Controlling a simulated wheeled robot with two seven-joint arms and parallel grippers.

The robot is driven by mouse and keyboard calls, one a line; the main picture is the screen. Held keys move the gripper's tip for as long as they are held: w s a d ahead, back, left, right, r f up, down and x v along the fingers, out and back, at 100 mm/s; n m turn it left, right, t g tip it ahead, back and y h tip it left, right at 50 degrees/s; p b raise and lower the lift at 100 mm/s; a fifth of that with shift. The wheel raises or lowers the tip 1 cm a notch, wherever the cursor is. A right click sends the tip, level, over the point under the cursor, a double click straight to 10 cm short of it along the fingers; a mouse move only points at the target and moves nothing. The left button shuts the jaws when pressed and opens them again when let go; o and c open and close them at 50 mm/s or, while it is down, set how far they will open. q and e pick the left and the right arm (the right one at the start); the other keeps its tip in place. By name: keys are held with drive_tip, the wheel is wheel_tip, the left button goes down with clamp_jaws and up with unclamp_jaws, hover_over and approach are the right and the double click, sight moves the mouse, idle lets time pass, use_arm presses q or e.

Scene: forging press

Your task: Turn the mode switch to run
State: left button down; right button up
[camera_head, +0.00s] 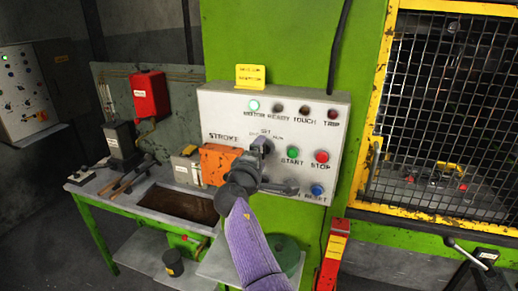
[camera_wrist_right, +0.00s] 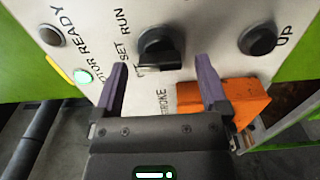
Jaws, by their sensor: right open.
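The mode switch is a dark rotary knob (camera_wrist_right: 160,45) on the pale control panel (camera_head: 228,115), with SET and RUN lettering beside it in the wrist view. In the head view my right gripper is in front of the panel and partly covers the switch (camera_head: 262,144). In the wrist view my right gripper (camera_wrist_right: 162,80) is open, with its two purple fingers apart and the knob ahead, between their lines. Nothing is between the fingers. I cannot tell whether either finger touches the knob, or which way it points. My left gripper is not in view.
A second dark knob (camera_wrist_right: 258,38) marked UP is on the panel. The green START button (camera_head: 292,153), red STOP button (camera_head: 321,156) and blue button (camera_head: 317,190) are close to my right arm. An orange box (camera_head: 218,163) is at the panel's lower left. A yellow-framed mesh guard (camera_head: 376,95) stands right.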

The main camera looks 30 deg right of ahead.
drive_tip(key=shift+x, duration=0.95)
drive_tip(key=shift+a, duration=0.1)
drive_tip(key=shift+c, duration=0.9)
clamp_jaws()
drive_tip(key=shift+f+m+b, duration=0.2)
drive_tip(key=shift+m+b, duration=0.2)
drive_tip(key=shift+b, duration=0.4)
drive_tip(key=m+b, duration=0.5)
drive_tip(key=b, duration=0.1)
drive_tip(key=shift+f+b, duration=0.1)
drive_tip(key=shift+b, duration=0.3)
drive_tip(key=shift+s+r+m+b, duration=0.1)
drive_tip(key=shift+m+b, duration=0.65)
drive_tip(key=shift+m, duration=0.05)
drive_tip(key=shift+r+m+b, duration=0.15)
drive_tip(key=shift+m+b, duration=0.55)
drive_tip(key=shift+m, duration=0.1)
